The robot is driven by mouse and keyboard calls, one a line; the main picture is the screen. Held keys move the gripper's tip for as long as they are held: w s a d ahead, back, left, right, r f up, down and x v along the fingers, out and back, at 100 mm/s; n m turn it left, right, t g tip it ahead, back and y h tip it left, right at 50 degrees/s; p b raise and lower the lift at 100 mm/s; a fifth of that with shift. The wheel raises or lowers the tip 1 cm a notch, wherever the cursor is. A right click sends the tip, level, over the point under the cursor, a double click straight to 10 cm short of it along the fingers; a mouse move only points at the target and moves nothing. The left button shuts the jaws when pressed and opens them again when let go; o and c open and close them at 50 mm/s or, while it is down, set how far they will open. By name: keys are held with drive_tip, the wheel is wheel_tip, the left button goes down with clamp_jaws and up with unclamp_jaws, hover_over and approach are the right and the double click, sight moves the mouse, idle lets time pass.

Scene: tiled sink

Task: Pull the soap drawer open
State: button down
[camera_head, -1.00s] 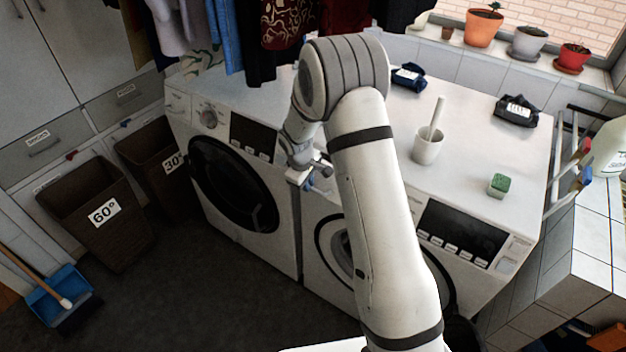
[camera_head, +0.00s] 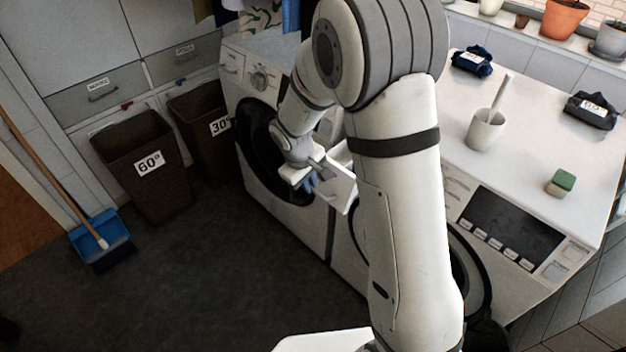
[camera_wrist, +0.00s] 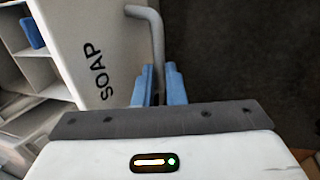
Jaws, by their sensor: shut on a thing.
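The soap drawer (camera_head: 341,188) stands out from the front of the right washing machine, with a gap behind its front panel. In the wrist view its white front panel (camera_wrist: 110,40) carries the word SOAP, and open compartments show behind it at the left. A grey bar handle (camera_wrist: 157,40) is on that panel. My gripper (camera_wrist: 160,86) has its blue fingers shut on the handle, one on each side. In the head view my gripper (camera_head: 308,186) is at the drawer's front, partly hidden by my wrist.
Two brown baskets (camera_head: 140,150) stand at the left, with a blue dustpan (camera_head: 98,235) nearby. A cup (camera_head: 486,132), a green sponge (camera_head: 562,183) and dark packs (camera_head: 590,110) are on the machine top. The dark floor in front is clear.

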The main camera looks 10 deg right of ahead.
drive_tip(key=shift+d, duration=0.1)
drive_tip(key=c, duration=1.5)
unclamp_jaws()
drive_tip(key=shift+w, duration=0.1)
drive_tip(key=shift+r, duration=0.15)
drive_tip(key=v, duration=0.7)
drive_tip(key=shift+r+b, duration=0.25)
drive_tip(key=shift+b, duration=0.05)
